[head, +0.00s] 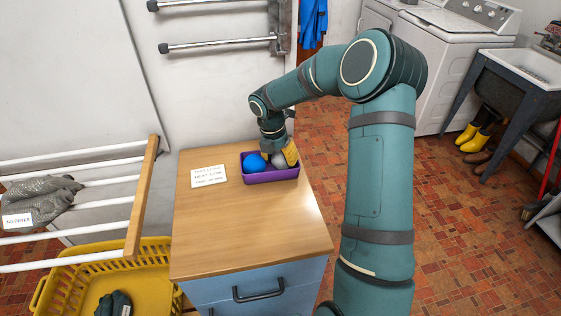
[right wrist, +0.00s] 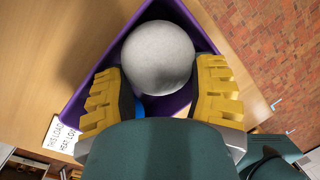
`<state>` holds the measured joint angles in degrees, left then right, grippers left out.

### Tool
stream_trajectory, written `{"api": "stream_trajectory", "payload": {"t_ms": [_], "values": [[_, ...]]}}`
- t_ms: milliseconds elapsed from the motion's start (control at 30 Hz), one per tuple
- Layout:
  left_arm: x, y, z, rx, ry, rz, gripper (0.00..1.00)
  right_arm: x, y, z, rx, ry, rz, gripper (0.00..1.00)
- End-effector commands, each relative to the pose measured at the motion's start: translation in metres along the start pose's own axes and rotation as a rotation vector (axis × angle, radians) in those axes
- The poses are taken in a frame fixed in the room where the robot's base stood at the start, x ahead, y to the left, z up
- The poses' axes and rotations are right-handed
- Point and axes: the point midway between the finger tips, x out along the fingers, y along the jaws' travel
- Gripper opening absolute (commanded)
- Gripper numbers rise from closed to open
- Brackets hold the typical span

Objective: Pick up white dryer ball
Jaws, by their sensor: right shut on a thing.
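The white dryer ball (right wrist: 158,58) is pale grey-white and round. It is between the yellow fingers of my right gripper (right wrist: 160,92), which is shut on it. In the head view my right gripper (head: 284,156) points down into the purple tray (head: 272,178), at its right end, and partly hides the ball. The ball is low, at the tray; I cannot tell whether it touches the bottom. A blue ball (head: 254,163) lies at the left end of the tray. My left gripper is not in view.
The tray stands on a wooden cabinet top (head: 250,225), mostly clear in front. A printed card (head: 208,176) lies left of the tray. A drying rack (head: 140,205) and yellow basket (head: 60,275) stand at the left. The wall is close behind.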

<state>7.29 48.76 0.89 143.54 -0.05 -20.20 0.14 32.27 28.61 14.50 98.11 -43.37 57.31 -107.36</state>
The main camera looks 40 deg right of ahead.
Motion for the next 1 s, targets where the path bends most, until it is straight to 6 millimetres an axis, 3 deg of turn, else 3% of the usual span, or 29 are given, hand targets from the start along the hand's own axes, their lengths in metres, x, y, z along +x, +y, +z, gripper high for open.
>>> {"api": "stream_trajectory", "payload": {"t_ms": [233,300,700,1000], "values": [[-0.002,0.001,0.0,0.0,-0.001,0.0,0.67,-0.002,-0.003,-0.001,0.001,0.006,-0.009,0.28],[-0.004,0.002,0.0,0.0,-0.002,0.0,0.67,-0.011,-0.004,0.001,0.002,0.004,-0.007,0.19],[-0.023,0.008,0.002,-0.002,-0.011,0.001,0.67,-0.084,-0.013,0.008,0.002,0.002,-0.003,0.18],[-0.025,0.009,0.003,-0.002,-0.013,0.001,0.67,-0.098,-0.015,0.009,0.0,0.003,-0.004,0.18]]}}
